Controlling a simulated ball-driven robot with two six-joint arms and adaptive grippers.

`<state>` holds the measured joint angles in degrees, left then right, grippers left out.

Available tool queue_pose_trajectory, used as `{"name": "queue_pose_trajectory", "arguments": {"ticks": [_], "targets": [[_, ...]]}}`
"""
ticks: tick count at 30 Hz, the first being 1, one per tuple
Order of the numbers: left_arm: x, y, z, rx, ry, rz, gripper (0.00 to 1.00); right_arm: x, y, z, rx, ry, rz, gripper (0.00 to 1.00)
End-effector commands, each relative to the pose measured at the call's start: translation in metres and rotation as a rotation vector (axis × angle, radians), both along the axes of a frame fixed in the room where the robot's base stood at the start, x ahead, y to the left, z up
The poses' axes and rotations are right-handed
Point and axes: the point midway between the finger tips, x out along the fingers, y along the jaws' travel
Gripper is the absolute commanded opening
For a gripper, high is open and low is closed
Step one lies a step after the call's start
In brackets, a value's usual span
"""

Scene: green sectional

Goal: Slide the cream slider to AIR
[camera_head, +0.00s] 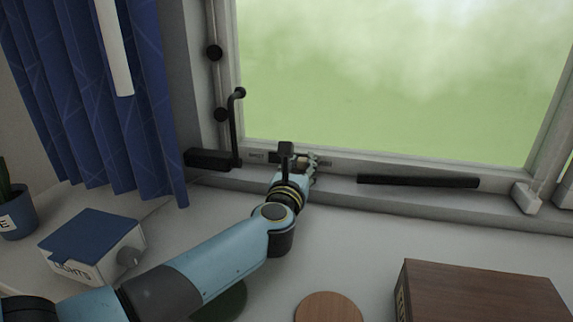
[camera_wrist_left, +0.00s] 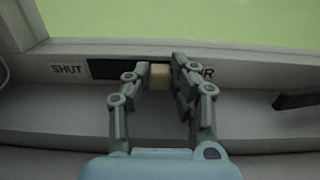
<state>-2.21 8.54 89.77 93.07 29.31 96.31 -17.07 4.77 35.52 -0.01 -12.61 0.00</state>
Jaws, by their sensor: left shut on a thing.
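The cream slider (camera_wrist_left: 160,76) is a small block in a dark slot (camera_wrist_left: 103,69) on the window frame. In the left wrist view the label SHUT (camera_wrist_left: 67,69) is left of the slot. On the right, a label ending in R (camera_wrist_left: 209,74) is mostly hidden behind a finger. My left gripper (camera_wrist_left: 161,75) is shut on the slider, one finger on each side. In the head view my left gripper (camera_head: 303,158) is at the window sill, and the slider is largely hidden by it. The right gripper does not show.
A black handle (camera_head: 236,125) rises left of my gripper. A dark bar (camera_head: 418,181) lies to its right along the sill. A white box with a blue lid (camera_head: 92,238) stands at left, and a brown box (camera_head: 480,292) at lower right. A blue curtain (camera_head: 110,90) hangs at left.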

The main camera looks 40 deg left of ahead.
Motion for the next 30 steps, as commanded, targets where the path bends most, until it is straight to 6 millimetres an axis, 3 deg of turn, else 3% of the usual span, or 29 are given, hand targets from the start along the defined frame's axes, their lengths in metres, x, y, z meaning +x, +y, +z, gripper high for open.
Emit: {"name": "queue_pose_trajectory", "arguments": {"ticks": [3, 10, 11, 16, 25, 30], "targets": [[0.004, -0.007, 0.000, -0.001, 0.001, -0.008, 0.00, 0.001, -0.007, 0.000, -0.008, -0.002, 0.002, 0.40], [0.004, -0.007, 0.000, 0.000, 0.001, -0.008, 0.00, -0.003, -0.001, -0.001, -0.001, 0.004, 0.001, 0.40], [0.004, -0.007, 0.000, 0.000, 0.001, -0.009, 0.26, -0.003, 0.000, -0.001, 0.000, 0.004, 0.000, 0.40], [0.004, -0.007, 0.000, 0.000, 0.001, -0.008, 0.46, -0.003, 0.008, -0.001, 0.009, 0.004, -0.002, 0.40], [0.000, -0.008, 0.000, 0.000, 0.001, -0.007, 0.46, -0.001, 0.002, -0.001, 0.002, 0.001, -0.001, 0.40], [-0.022, -0.021, -0.001, -0.001, 0.003, -0.006, 0.46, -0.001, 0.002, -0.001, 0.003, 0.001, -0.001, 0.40]]}}
